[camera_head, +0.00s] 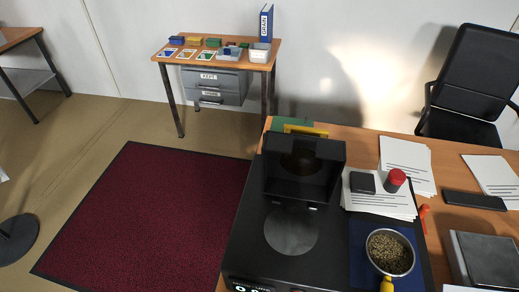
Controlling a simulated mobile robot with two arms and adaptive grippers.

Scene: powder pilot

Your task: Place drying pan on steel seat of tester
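The tester is a black device (252,245) at the front middle of the desk. Its raised black lid or hood (302,184) stands open at the back. Its round grey steel seat (290,232) is bare. A round metal pan (370,255) filled with brownish grains (388,252) sits on a dark blue mat (362,236), right of the tester. Its yellow handle (386,285) points toward the bottom edge, where it is cut off. Neither of my grippers is in view.
Papers (388,208), a small black box (362,182) and a red-capped jar (395,180) lie behind the mat. A red pen-like item (424,217) and a grey flat case (487,258) are to the right. A side table (220,52) stands at the back.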

